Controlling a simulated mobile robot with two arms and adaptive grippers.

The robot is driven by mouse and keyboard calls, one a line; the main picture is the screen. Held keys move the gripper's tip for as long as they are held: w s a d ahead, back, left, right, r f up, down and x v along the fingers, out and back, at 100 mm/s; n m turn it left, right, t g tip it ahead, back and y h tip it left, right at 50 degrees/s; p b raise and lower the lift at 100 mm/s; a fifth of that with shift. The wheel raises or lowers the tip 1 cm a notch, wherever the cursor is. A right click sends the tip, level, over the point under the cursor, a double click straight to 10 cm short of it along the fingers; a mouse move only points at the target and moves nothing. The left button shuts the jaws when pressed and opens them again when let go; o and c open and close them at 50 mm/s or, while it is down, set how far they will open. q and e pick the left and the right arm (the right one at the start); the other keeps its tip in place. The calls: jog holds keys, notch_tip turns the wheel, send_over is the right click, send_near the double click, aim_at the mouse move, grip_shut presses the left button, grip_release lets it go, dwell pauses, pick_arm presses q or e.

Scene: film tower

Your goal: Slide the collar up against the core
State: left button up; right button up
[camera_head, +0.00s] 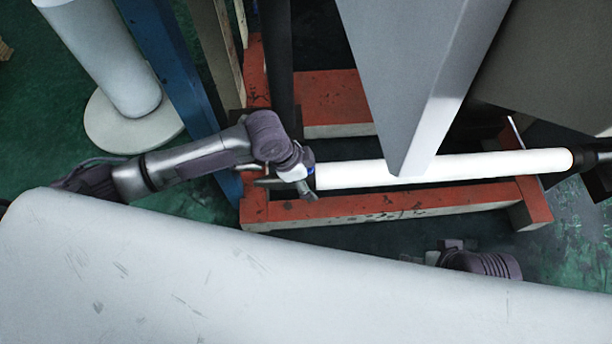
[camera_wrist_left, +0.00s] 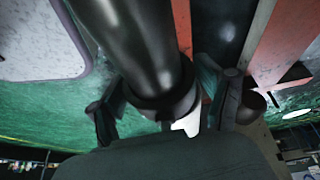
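The white core (camera_head: 450,168) lies roughly level on a dark shaft in the head view. The shaft (camera_wrist_left: 138,45) fills the upper middle of the left wrist view. The dark collar (camera_wrist_left: 168,100) is a thicker ring around it, with a small patch of white core just below. My left gripper (camera_head: 298,182) is at the core's left end. In the wrist view its fingers (camera_wrist_left: 166,104) lie on both sides of the collar; whether they touch it is unclear. My right gripper (camera_head: 450,252) is partly hidden behind the foreground roll, and its fingers cannot be made out.
A large white roll (camera_head: 180,270) crosses the foreground. An orange-red frame (camera_head: 390,204) lies under the core. A grey panel (camera_head: 405,70) hangs in front of the core's middle. A blue post (camera_head: 178,65) and another white roll (camera_head: 100,50) stand at the upper left.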

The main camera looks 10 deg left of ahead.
pick_arm(q)
jog(key=shift+o, duration=0.5)
jog(key=shift+w+d+r, duration=0.2)
jog(key=shift+d, duration=0.3)
jog(key=shift+a, duration=0.1)
jog(key=shift+a+r, duration=0.1)
jog(key=v, duration=1.1)
jog(key=shift+s+a+r, duration=0.15)
jog(key=shift+r, duration=0.2)
